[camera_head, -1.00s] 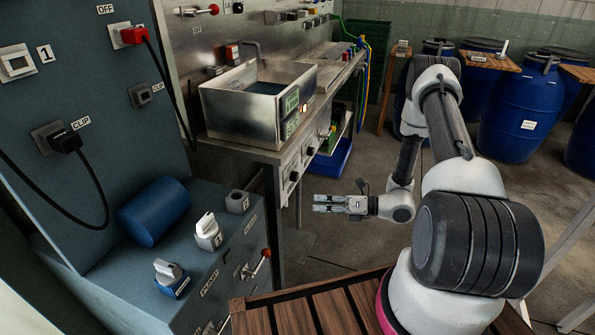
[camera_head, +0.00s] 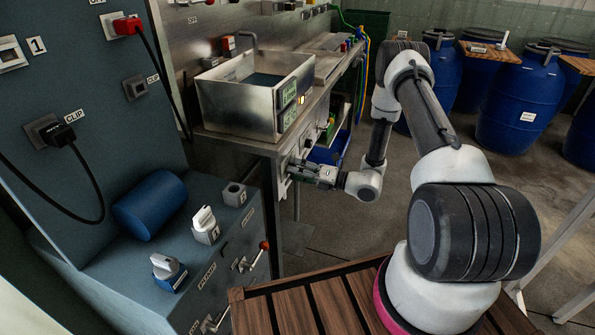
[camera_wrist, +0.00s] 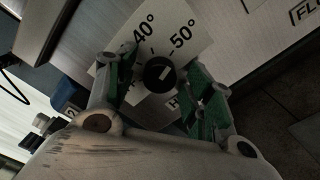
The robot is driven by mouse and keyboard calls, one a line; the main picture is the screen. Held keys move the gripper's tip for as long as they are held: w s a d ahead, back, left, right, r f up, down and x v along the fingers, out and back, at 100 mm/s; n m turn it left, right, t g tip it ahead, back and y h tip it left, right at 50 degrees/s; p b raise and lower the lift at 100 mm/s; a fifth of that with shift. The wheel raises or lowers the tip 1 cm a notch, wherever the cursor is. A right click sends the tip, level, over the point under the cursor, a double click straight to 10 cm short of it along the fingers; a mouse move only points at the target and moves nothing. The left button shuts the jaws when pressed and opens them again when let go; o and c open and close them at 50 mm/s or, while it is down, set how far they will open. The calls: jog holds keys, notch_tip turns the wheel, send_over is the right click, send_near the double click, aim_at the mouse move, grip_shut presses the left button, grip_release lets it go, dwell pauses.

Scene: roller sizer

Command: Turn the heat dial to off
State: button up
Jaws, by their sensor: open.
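The heat dial (camera_wrist: 160,74) is a round black knob with a pale pointer mark, on a panel with a white scale plate (camera_wrist: 150,38) reading 40° and 50°. A label starting with H beside it is mostly hidden by a finger. My gripper (camera_wrist: 166,78) is open, with its green-padded fingers on either side of the dial. I cannot tell whether they touch it. In the head view my gripper (camera_head: 297,170) is at the front panel under the steel sink (camera_head: 235,105), and it hides the dial there.
The blue-grey console (camera_head: 130,275) at the left carries a blue cylinder (camera_head: 150,205), white switches and a red-tipped lever (camera_head: 264,246). A slatted wooden table (camera_head: 320,300) is below my arm. Blue barrels (camera_head: 520,105) stand at the back right. Open floor lies between.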

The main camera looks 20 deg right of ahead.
jog(key=c, duration=1)
jog(key=shift+n, duration=0.4)
jog(key=shift+f+n, duration=0.1)
jog(key=shift+n, duration=14.4)
